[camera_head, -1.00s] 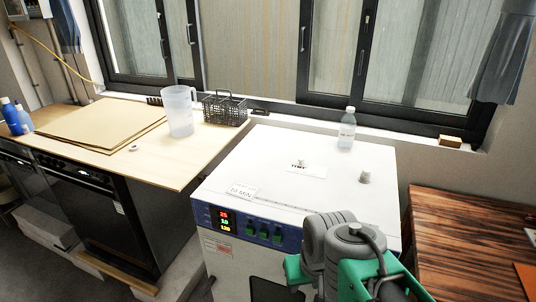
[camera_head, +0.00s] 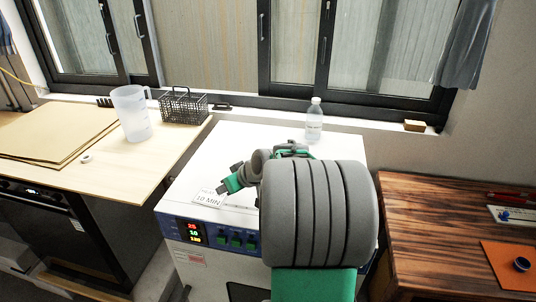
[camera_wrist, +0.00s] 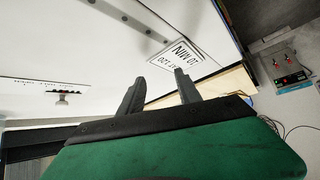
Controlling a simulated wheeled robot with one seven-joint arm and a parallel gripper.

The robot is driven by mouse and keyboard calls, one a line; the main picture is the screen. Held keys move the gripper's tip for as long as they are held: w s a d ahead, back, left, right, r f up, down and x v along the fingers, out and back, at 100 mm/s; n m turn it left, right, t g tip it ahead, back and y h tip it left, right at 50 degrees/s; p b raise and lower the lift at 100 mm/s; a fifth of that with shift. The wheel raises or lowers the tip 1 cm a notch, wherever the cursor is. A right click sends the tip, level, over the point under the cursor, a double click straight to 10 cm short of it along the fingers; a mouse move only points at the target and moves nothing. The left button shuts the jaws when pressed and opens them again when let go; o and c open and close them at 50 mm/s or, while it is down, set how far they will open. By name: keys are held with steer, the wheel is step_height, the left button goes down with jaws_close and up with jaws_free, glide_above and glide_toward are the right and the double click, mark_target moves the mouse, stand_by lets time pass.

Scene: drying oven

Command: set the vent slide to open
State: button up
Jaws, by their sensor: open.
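The drying oven (camera_head: 195,168) is a white box with a blue front panel. In the wrist view a small grey knob (camera_wrist: 62,99), which looks like the vent slide, stands on the white top beside a printed label strip (camera_wrist: 45,84). Its setting is too small to read. My arm hides it in the head view. My gripper (camera_wrist: 160,92) is open and empty over the oven top, to the right of the knob in the wrist view and apart from it. In the head view my gripper (camera_head: 232,178) is near the 10 MIN card.
The 10 MIN card (camera_wrist: 178,56) lies on the oven top near my fingertips. A clear bottle (camera_head: 314,122) stands at the back of the top. A jug (camera_head: 131,115) and a black basket (camera_head: 183,106) stand on the left bench. A wooden table (camera_head: 420,225) is at right.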

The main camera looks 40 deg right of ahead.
steer(key=shift+m+t+h, duration=0.4)
steer(key=shift+t, duration=0.5)
steer(key=d, duration=1)
steer(key=shift+w, duration=0.2)
steer(key=d+t, duration=0.1)
steer(key=d, duration=0.2)
steer(key=s+d+h, duration=0.1)
steer(key=d, duration=0.3)
steer(key=s+d+m+t+p, duration=0.1)
steer(key=d, duration=0.2)
steer(key=shift+s+d+r+t+h, duration=0.25)
steer(key=shift+d+r+t+h, duration=0.05)
steer(key=shift+d+h, duration=0.1)
steer(key=p+x, duration=0.1)
steer(key=x, duration=0.5)
steer(key=shift+w+f, duration=0.1)
steer(key=shift+w, duration=0.3)
steer(key=shift+w+f, duration=0.2)
steer(key=shift+w, duration=0.1)
jaws_close()
